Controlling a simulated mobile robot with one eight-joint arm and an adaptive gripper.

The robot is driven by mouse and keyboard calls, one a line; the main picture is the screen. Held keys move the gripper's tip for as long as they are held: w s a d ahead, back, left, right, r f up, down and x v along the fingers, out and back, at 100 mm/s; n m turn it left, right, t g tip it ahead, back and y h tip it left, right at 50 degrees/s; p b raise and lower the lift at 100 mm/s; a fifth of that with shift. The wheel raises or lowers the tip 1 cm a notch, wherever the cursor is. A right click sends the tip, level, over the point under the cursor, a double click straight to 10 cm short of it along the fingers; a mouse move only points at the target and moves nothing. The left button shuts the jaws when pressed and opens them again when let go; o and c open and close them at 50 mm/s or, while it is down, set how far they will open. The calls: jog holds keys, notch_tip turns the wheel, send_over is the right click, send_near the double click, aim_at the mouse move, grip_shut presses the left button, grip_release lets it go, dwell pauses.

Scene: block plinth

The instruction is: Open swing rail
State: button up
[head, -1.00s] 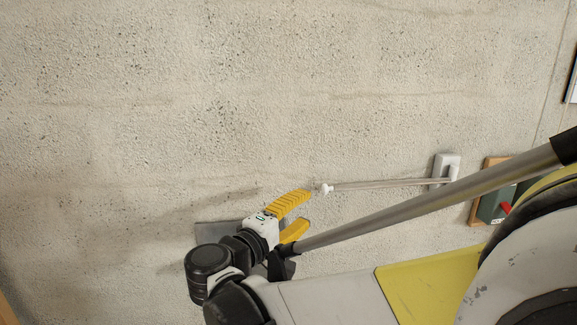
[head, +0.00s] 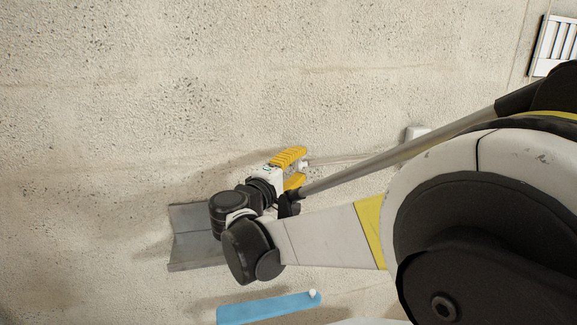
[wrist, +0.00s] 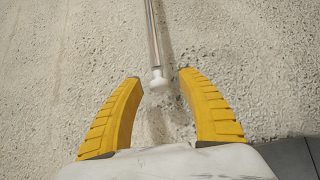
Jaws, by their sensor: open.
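The swing rail (head: 350,157) is a thin metal bar running from a white mount (head: 416,132) to a white end knob (head: 306,163). My gripper (head: 302,166), with yellow ribbed fingers, is open at the knob end. In the wrist view the rail (wrist: 153,35) comes down from the top, and its knob (wrist: 158,82) shows between the fingertips of my gripper (wrist: 160,77). Gaps show on both sides of the knob; the fingers do not grip it. Whether the knob is at fingertip depth is hard to tell.
A grey metal plate or bracket (head: 197,255) lies behind my wrist. A blue bar (head: 262,308) with a white knob is at the bottom. A white slatted panel (head: 555,46) is at the top right. The rough pale surface above the rail is clear.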

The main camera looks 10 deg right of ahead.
grip_shut()
jog(key=shift+s, duration=0.1)
